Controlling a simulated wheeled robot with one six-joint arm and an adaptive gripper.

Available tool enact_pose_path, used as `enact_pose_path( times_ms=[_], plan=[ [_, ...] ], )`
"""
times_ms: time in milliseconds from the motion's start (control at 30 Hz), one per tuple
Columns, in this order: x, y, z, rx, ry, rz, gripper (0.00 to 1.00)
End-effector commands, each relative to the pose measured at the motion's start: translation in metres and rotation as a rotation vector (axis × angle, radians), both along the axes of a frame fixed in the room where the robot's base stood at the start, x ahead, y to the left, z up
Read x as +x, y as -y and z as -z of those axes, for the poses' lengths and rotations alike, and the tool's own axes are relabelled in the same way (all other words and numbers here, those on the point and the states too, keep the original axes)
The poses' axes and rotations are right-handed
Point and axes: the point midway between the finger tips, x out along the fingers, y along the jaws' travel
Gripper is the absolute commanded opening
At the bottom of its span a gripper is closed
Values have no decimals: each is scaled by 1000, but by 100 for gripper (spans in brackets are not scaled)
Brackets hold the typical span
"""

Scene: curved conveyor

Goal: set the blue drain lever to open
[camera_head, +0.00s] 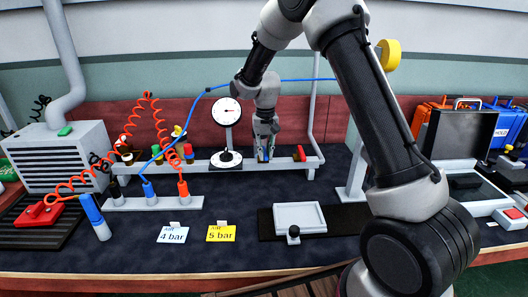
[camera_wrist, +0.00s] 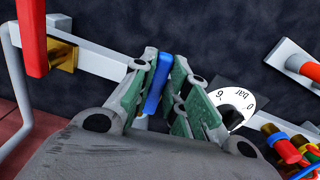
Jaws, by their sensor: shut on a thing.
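The blue drain lever (camera_wrist: 157,82) is between the green-padded fingers of my gripper (camera_wrist: 160,95) in the wrist view. The fingers are shut on it. The lever lies crosswise to the pale rail (camera_wrist: 100,62) rather than along it. In the head view my gripper (camera_head: 264,152) reaches down to the rail right of the gauges, and only a little blue of the lever (camera_head: 261,156) shows between the fingers. The lever's pivot is hidden by my fingers.
A red lever (camera_head: 300,153) on a brass fitting sits on the rail to the right. An upright gauge (camera_head: 227,111) and a lower dial (camera_head: 225,159) stand left of my gripper. Coiled orange hoses (camera_head: 130,125) are further left. "4 bar" (camera_head: 172,235) and "5 bar" (camera_head: 221,234) cards lie in front.

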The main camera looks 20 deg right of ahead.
Motion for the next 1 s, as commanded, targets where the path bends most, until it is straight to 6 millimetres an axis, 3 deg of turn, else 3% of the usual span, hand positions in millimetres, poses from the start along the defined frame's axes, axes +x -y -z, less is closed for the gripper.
enact_pose_path(
  times_ms=[600, 1000],
  plan=[
    [5, 25, 0, 0, 0, -539, 0],
    [11, 34, 0, 0, 1, -780, 0]
  ],
)
